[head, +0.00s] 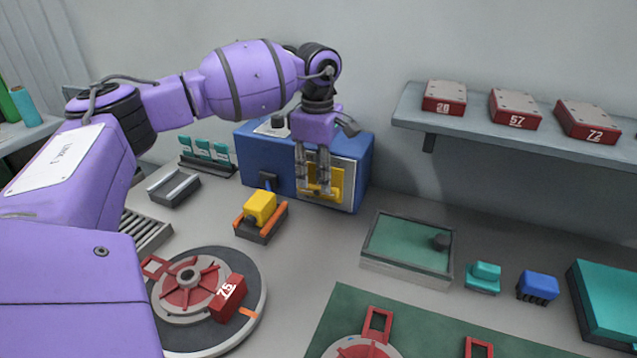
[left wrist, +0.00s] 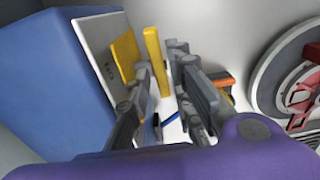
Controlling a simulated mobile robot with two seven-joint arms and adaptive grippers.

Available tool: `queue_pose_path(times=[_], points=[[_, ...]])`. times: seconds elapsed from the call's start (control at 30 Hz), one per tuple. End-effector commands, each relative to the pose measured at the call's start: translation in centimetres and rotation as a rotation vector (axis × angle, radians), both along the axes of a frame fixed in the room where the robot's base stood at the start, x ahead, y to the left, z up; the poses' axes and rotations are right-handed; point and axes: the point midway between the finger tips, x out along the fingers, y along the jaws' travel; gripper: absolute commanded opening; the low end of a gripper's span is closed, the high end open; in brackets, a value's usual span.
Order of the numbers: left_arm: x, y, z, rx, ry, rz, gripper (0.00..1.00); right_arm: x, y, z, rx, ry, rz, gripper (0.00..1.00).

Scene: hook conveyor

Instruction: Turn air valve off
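The air valve is on a blue box (head: 265,160) against the back wall. Its front has a pale grey panel (head: 348,172) with a yellow plate (head: 337,178). In the left wrist view the blue box (left wrist: 45,80) is at left, with the panel (left wrist: 92,50) and yellow plate (left wrist: 125,55). A yellow lever (left wrist: 153,50) stands out from the panel there. My left gripper (head: 314,190) is in front of the panel, pointing down. Its fingers (left wrist: 163,75) are apart, with the lever appearing between them; contact cannot be told. My right gripper is not in view.
A yellow block on a dark orange-sided holder (head: 259,210) sits just below the box. A round turntable with a red hub (head: 188,285) is at lower left. A glass-topped tray (head: 408,245) is to the right. A shelf (head: 500,133) holds red numbered blocks.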

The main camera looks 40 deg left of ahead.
Motion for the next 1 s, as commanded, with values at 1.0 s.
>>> queue_pose_path(times=[1.0], points=[[0.1,-0.5,-2.6,0.093,0.023,-0.005,0.0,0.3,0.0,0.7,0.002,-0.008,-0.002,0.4]])
